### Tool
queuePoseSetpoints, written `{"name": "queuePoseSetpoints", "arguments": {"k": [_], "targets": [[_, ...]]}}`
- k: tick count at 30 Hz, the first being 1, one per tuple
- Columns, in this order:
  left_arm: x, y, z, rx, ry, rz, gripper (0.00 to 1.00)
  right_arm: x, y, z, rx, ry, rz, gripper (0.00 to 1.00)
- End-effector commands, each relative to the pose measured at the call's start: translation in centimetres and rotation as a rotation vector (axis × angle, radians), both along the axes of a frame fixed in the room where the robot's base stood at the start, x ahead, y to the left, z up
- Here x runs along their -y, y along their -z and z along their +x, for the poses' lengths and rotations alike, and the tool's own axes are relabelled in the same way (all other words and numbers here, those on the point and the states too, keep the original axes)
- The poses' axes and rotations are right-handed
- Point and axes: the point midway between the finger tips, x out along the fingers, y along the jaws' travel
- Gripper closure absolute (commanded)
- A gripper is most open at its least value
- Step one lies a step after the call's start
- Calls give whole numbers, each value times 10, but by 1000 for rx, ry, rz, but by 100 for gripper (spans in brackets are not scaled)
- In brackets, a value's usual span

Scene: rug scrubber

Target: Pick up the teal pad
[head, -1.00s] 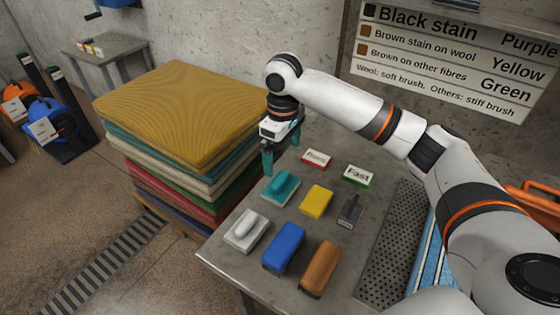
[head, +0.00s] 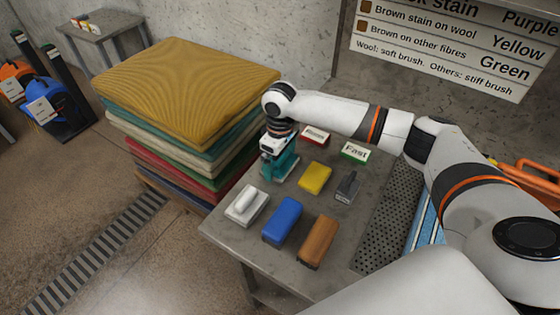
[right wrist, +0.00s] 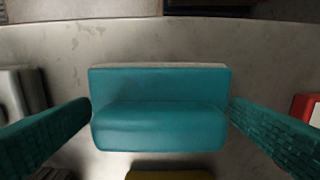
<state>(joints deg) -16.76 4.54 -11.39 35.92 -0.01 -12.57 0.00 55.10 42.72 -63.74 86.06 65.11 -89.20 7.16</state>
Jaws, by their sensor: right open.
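The teal pad (right wrist: 160,88) lies on the grey table, a block with a raised rounded grip, seen between my right gripper's fingers in the right wrist view. In the head view the pad (head: 284,171) is partly hidden by my right gripper (head: 276,172), which is down over it. My right gripper (right wrist: 160,122) is open, with one teal finger on each side of the pad's grip; its fingers appear close to the pad's ends, not closed on it. My left gripper is not in view.
On the table (head: 222,232) close by are a white pad (head: 247,206), yellow sponge (head: 314,178), blue block (head: 283,221), brown block (head: 318,242), dark scraper (head: 347,187) and two labelled boxes, red (head: 315,136) and green (head: 354,152). Stacked rugs (head: 185,95) stand left.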

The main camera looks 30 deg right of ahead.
Motion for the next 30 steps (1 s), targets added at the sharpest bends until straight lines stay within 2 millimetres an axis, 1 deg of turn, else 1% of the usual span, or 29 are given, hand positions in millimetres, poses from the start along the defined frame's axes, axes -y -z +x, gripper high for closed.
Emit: {"name": "queuePoseSetpoints", "arguments": {"k": [7, 8, 13, 14, 20, 23, 26, 30], "targets": [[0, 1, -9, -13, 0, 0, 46, 0, 3, 0, 0, -1, 0, 0], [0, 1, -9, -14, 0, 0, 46, 0, 3, 0, 0, -1, 0, 3], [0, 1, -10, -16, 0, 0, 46, 0, 2, 0, 0, -1, 0, 31], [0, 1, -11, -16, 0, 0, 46, 0, 2, 0, 1, -1, 1, 33], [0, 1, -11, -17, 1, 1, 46, 0, 1, 0, 1, 0, 1, 33], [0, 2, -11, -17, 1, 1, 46, 0, -5, 1, 3, 0, 2, 33], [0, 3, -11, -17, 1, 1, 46, 0, -21, 1, 5, 0, 2, 33], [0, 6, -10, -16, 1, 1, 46, 0, -50, 1, 5, -1, 1, 33]]}}
